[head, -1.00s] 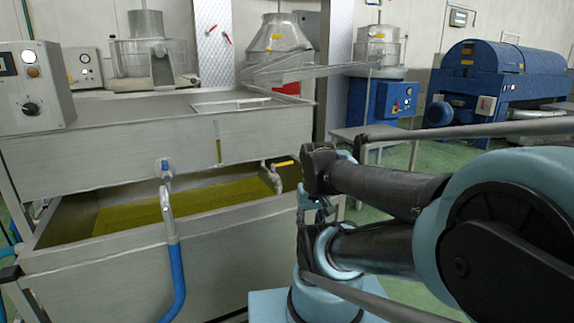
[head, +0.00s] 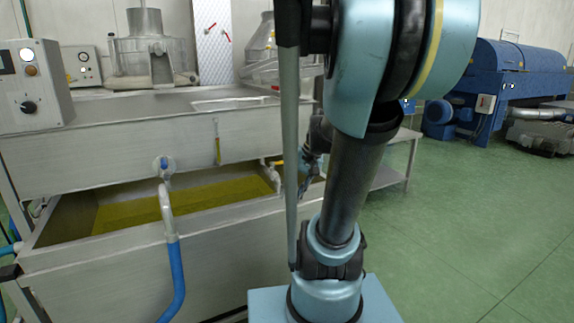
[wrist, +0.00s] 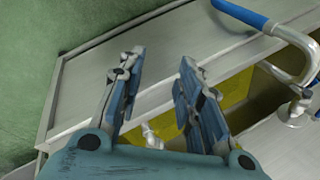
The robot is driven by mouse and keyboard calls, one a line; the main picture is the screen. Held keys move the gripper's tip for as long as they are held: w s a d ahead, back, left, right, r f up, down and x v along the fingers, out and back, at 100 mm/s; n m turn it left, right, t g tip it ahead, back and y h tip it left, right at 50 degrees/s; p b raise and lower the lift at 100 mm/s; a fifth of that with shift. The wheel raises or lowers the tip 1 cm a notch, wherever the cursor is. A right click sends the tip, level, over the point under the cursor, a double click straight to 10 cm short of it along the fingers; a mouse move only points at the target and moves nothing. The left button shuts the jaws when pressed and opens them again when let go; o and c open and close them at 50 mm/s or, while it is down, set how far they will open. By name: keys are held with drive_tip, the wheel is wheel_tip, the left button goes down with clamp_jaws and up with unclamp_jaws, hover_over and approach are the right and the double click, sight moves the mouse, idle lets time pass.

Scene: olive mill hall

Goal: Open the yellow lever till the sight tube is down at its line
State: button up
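The yellow lever (head: 278,163) sits on a pale valve and spout (head: 270,178) at the right of the upper tank's front, partly hidden by my arm. The sight tube (head: 217,150) is a narrow upright strip on that front, with yellow liquid in it; its line is too small to make out. My gripper (head: 306,186) is right of the lever in the head view, partly behind my arm. In the wrist view my gripper (wrist: 161,62) is open, fingers apart and empty. A pale fitting (wrist: 150,134) shows between and beyond the fingers; I see no clear lever there.
A lower trough (head: 120,275) holds yellow-green oil. A bent pipe with a blue hose (head: 174,265) stands at its front and also shows in the wrist view (wrist: 240,13). A control box (head: 35,90) is at left. Green floor (head: 480,220) is free at right.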

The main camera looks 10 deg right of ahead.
drive_tip(key=w+d+r+m+y, duration=0.2)
drive_tip(key=w+r+y, duration=0.1)
drive_tip(key=w, duration=0.7)
drive_tip(key=m+t+y, duration=0.3)
drive_tip(key=t+y, duration=0.2)
drive_tip(key=y, duration=0.2)
approach(287, 162)
drive_tip(key=x, duration=0.7)
drive_tip(key=w+x, duration=0.1)
drive_tip(key=x, duration=0.2)
drive_tip(key=shift+w+d+f, duration=0.15)
drive_tip(key=shift+f, duration=0.05)
clamp_jaws()
